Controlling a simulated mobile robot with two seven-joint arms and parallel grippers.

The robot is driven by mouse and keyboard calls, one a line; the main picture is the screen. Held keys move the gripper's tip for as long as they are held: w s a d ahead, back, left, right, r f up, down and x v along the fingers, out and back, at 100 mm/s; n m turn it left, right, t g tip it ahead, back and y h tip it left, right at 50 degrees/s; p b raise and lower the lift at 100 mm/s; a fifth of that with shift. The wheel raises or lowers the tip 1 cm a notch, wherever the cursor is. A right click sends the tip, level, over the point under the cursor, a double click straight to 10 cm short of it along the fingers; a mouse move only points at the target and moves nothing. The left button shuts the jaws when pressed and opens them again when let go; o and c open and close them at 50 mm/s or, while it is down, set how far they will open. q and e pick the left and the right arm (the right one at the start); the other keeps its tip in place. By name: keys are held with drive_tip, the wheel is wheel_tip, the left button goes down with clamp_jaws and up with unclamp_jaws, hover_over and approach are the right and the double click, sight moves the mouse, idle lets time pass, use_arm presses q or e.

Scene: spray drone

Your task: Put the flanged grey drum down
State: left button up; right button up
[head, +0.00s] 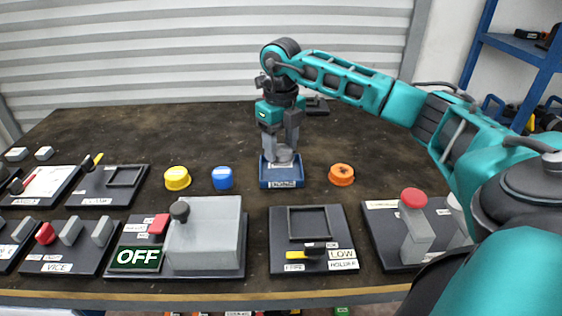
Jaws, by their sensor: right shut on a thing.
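My right gripper (279,140) points straight down over the middle of the table and is shut on the flanged grey drum (284,154). The fingers partly cover the drum, and its lower part is close to a small blue tray (281,184) with a white label on its front. The drum is over or inside this tray; I cannot tell whether it touches the tray's floor. My left gripper is not in view.
A blue cap (222,178) and a yellow cap (177,178) stand left of the tray, an orange cap (341,175) right of it. Fixture boards line the front, including a grey box (205,240) and a holder (310,225).

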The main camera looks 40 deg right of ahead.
sight(281, 150)
drive_tip(key=shift+f+b, duration=0.35)
drive_tip(key=shift+f, duration=1.75)
drive_tip(key=shift+f, duration=0.15)
drive_tip(key=o, duration=0.8)
drive_tip(key=shift+c, duration=0.2)
wheel_tip(281, 150, up, 12)
drive_tip(key=shift+f+p, duration=0.25)
drive_tip(key=shift+p, duration=0.9)
drive_tip(key=shift+r, duration=0.4)
